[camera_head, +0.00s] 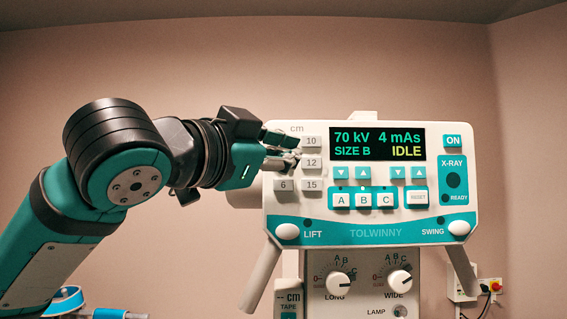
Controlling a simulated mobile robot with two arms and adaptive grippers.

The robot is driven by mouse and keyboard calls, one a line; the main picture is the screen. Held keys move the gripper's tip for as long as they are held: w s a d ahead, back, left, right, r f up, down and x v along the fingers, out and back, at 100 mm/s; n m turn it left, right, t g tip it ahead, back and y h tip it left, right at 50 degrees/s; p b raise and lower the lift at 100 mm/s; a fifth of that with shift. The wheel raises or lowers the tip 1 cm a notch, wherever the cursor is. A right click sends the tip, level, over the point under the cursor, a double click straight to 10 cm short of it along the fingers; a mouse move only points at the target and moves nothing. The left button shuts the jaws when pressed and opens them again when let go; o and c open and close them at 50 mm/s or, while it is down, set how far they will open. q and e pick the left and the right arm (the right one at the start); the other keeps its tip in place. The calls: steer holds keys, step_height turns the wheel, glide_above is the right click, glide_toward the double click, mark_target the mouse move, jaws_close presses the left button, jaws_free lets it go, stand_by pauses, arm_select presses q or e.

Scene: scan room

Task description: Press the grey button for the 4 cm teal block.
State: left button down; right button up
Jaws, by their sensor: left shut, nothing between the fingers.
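The control panel (375,232) faces me, with a block of grey buttons under "cm" at its upper left. The 10 button (311,141), the 12 button (312,163), the 15 button (314,185) and the 6 button (285,185) show. My left gripper (294,151) is shut and empty, in front of the left column above the 6 button. It hides what is there, so no button marked 4 shows. I cannot tell whether its fingertips touch the panel. No teal block can be made out. My right gripper is not in view.
The display (377,144) reads 70 kV, 4 mAs, SIZE B, IDLE. White A, B and C buttons (363,201), the RESET button (418,198) and the ON button (453,142) are on the panel. LIFT (287,232) and SWING (459,228) knobs sit at its lower corners. Dials (338,284) are below.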

arm_select(q)
steer(key=shift+w, duration=0.15)
steer(key=shift+w, duration=0.25)
steer(key=shift+p, duration=0.3)
steer(key=shift+w, duration=0.4)
stand_by(0.5)
stand_by(0.3)
steer(key=shift+s, duration=0.85)
